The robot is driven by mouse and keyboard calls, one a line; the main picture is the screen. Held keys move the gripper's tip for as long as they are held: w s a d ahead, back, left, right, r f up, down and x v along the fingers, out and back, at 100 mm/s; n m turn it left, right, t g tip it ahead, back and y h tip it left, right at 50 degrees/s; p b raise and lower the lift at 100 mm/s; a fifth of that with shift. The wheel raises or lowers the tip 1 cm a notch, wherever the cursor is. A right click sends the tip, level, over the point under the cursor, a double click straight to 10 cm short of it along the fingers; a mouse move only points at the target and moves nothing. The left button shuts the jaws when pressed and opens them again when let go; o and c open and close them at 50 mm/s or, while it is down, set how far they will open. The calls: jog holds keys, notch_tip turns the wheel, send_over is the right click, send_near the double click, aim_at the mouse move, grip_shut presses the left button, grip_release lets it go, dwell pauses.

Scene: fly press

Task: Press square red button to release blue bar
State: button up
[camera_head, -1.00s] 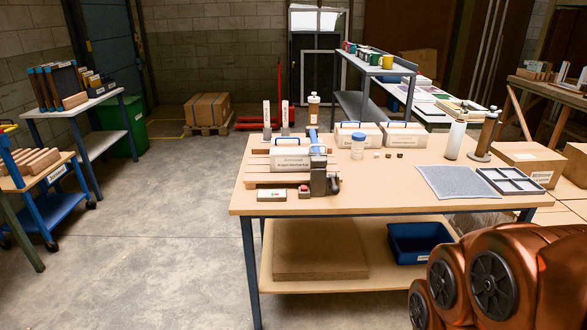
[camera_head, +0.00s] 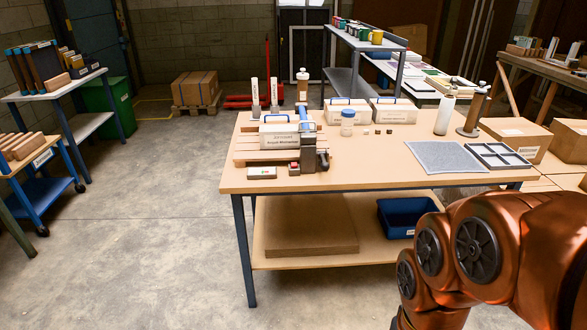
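A small red button (camera_head: 293,167) sits on a dark base near the front left of the workbench (camera_head: 400,180), just left of a dark grey block-like fixture (camera_head: 308,155). It is too small to tell whether it is square or pressed. A blue upright piece (camera_head: 304,116), which may be the blue bar, stands just above the fixture in the picture. I cannot tell what holds it. My copper-coloured arm (camera_head: 500,245) fills the lower right, in front of the bench's right end. My gripper is not in view.
A labelled white case (camera_head: 279,135) stands left of the fixture, with a small box (camera_head: 262,173) in front. A clear jar (camera_head: 347,122), grey mat (camera_head: 446,157) and divided tray (camera_head: 497,157) are on the bench. A blue bin (camera_head: 400,214) is on the lower shelf.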

dwell(0.4)
grip_shut()
dwell(1.4)
